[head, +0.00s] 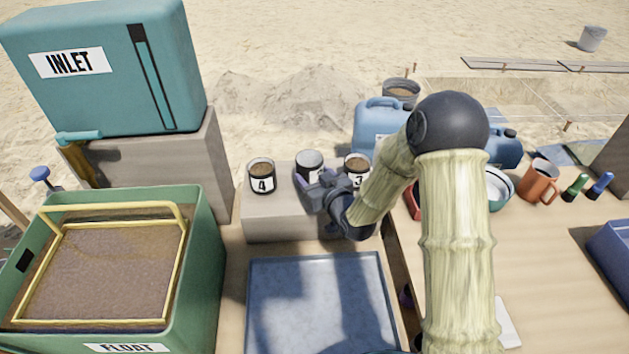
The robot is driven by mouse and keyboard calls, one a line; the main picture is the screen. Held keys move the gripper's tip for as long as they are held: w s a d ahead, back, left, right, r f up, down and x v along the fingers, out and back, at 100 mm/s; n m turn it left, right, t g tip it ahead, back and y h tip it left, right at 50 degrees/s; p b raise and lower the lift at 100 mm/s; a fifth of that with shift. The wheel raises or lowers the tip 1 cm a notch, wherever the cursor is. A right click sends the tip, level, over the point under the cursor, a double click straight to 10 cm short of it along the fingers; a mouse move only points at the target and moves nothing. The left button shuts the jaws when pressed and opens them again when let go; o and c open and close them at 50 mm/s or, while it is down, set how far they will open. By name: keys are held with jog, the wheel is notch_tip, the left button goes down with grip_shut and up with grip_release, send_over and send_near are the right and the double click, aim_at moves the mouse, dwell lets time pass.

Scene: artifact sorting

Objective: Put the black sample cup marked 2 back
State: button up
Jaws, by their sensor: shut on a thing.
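Three black sample cups stand in a row at the grey block (285,228). The left cup (262,176) is marked 4 and holds brown material. The right cup (356,166) is marked 3 and is partly hidden by my arm. The middle cup (309,160) has a pale band; its number is hidden behind my gripper. My gripper (312,181) is shut on this middle cup, reaching in from the right. The cup is upright, at or just above the block top; I cannot tell if it touches.
A blue-grey tray (262,300) lies in front of the block. A green FLOAT tank (205,270) stands at left, with a teal INLET tank (100,90) behind it. A blue jug (372,125) stands behind my arm, and an orange mug (538,183) is at right.

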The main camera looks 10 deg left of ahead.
jog(key=shift+f, duration=0.8)
jog(key=shift+f, duration=0.2)
jog(key=o, duration=1.2)
jog(key=shift+r, duration=0.1)
jog(key=shift+r, duration=0.15)
jog(key=shift+p+v, duration=1.35)
jog(key=shift+v, duration=4.65)
